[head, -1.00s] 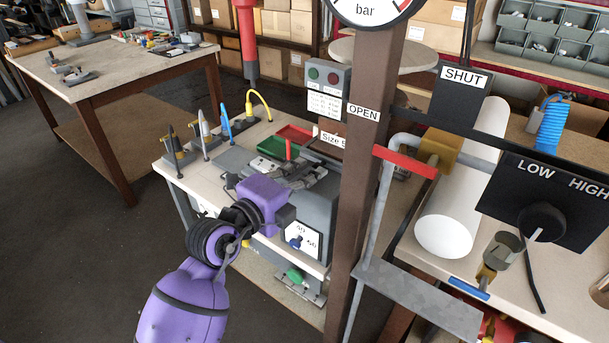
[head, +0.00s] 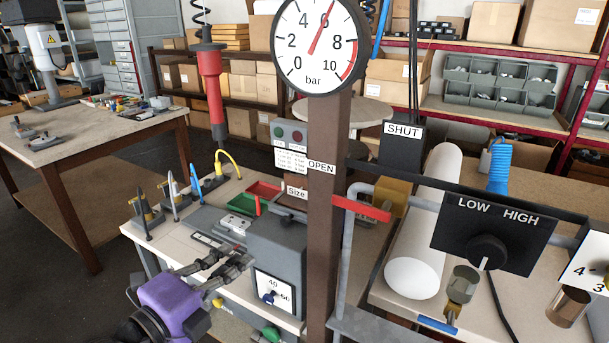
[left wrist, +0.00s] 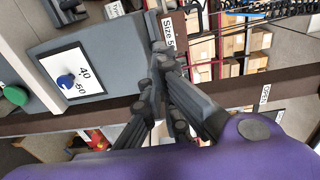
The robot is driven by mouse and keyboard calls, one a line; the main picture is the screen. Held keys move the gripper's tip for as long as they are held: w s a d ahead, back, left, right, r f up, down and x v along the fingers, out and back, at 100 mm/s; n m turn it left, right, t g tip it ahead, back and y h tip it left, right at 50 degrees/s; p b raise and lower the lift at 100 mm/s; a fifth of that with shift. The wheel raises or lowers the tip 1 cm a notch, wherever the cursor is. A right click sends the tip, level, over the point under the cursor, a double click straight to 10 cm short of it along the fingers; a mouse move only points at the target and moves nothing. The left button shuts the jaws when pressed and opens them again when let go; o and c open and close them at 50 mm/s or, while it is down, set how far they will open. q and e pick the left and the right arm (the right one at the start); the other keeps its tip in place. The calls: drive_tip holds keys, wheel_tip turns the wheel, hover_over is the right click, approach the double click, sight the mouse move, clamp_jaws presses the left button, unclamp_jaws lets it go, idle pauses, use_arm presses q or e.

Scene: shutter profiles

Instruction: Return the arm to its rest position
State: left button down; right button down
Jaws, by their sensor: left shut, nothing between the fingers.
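My left arm, purple with black joints, comes in at the bottom left of the head view. Its gripper (head: 236,261) is shut and empty, its dark fingers pointing right and up. It appears in front of the grey machine (head: 290,245) on the workbench; whether it touches it I cannot tell. In the left wrist view the gripper's fingers (left wrist: 164,62) come together beside the machine's grey housing, with the white dial plate (left wrist: 72,82) to their left. My right gripper is not in view.
A brown post (head: 325,180) with a pressure gauge (head: 318,42) stands right of the machine. A red lever (head: 362,208), a white cylinder (head: 415,265) and a black LOW/HIGH panel (head: 490,238) are further right. A red hanging tool (head: 212,85) is above the bench. Floor shows at left.

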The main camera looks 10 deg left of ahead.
use_arm(q)
wheel_tip(320, 180, up, 5)
drive_tip(key=n+t, duration=0.3)
drive_tip(key=t, duration=0.2)
drive_tip(key=s+a+f+n+g+y+p, duration=0.1)
drive_tip(key=s+a+f+n+g+y, duration=0.15)
drive_tip(key=f+n, duration=0.35)
drive_tip(key=s+a+f+n+g+y, duration=0.1)
drive_tip(key=a+f+n+y, duration=0.2)
drive_tip(key=f, duration=0.5)
drive_tip(key=s+a+f+n+g+y+p, duration=0.1)
drive_tip(key=s+f+n+g+y, duration=0.15)
drive_tip(key=f+n, duration=0.45)
drive_tip(key=s+d+f+n+g+h, duration=0.1)
drive_tip(key=s+d+f+g, duration=0.2)
drive_tip(key=s+f, duration=0.7)
drive_tip(key=s+d+f+n+g+p, duration=0.1)
drive_tip(key=s+d+f+n+g, duration=0.1)
drive_tip(key=s+f, duration=0.8)
drive_tip(key=shift+s+d+f+g+h+p, duration=0.15)
drive_tip(key=shift+s+d+g+h+p, duration=0.2)
drive_tip(key=shift+s+d+g, duration=0.65)
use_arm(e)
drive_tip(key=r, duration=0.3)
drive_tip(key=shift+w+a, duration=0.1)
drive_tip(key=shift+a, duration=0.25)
